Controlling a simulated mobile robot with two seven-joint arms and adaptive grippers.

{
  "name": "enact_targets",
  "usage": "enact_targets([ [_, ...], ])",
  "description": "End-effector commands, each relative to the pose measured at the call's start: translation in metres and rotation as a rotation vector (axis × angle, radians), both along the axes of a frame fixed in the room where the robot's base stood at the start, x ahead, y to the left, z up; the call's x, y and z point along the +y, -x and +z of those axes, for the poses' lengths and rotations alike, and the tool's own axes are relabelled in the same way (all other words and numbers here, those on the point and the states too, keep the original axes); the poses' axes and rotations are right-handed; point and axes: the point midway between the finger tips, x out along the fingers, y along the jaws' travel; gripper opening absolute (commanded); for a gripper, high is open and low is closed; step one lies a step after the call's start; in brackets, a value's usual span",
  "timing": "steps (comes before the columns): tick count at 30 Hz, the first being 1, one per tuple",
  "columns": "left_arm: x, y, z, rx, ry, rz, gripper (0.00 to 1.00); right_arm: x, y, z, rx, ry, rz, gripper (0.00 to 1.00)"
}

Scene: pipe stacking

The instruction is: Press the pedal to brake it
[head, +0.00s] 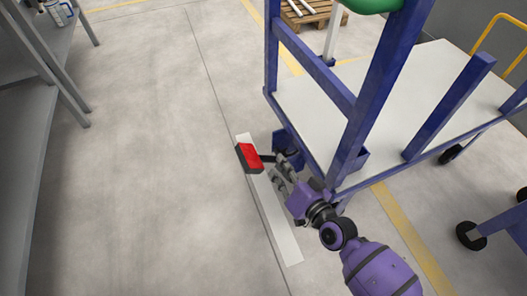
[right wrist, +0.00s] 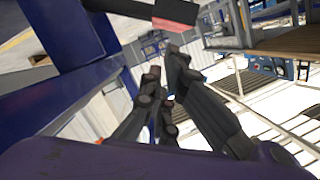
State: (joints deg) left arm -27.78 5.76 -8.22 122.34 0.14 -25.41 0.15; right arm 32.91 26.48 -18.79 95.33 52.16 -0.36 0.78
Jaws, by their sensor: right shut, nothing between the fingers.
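The pedal (head: 249,157) is a red-topped block with dark sides on a short dark bar at the lower corner of the blue cart. It also shows at the top of the right wrist view (right wrist: 175,12). My right gripper (head: 278,170) is just right of and below the pedal in the head view, beside the cart's corner. Its dark fingers (right wrist: 164,62) are shut and empty, with their tips pointing toward the pedal. A gap shows between tips and pedal in the wrist view; I cannot tell its depth. My left gripper is not in view.
The blue-framed cart (head: 360,110) with a pale deck stands right of the pedal, its post close to my right arm. A pale strip (head: 280,225) lies on the floor below the pedal. A grey shelf (head: 25,150) is at the far left. Open floor lies between.

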Motion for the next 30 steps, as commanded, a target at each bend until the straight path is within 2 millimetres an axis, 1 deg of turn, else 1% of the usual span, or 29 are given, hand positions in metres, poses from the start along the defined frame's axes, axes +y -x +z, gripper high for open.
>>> enact_targets([
  [5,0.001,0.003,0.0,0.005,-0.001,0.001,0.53,0.0,0.0,0.0,0.0,0.0,0.0,0.0],
  [8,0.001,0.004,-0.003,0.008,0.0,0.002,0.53,0.003,-0.004,-0.001,0.0,-0.001,-0.001,0.0],
  [11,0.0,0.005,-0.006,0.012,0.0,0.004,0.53,0.008,-0.015,-0.004,-0.001,-0.001,-0.001,0.0],
  [21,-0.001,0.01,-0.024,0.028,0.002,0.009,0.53,0.038,-0.066,-0.017,0.001,-0.003,-0.001,0.0],
  [25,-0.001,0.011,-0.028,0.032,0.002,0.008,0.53,0.044,-0.078,-0.02,0.0,0.0,-0.001,0.0],
  [30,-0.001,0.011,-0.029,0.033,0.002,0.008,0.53,0.048,-0.085,-0.021,0.001,0.001,0.0,0.0],
])
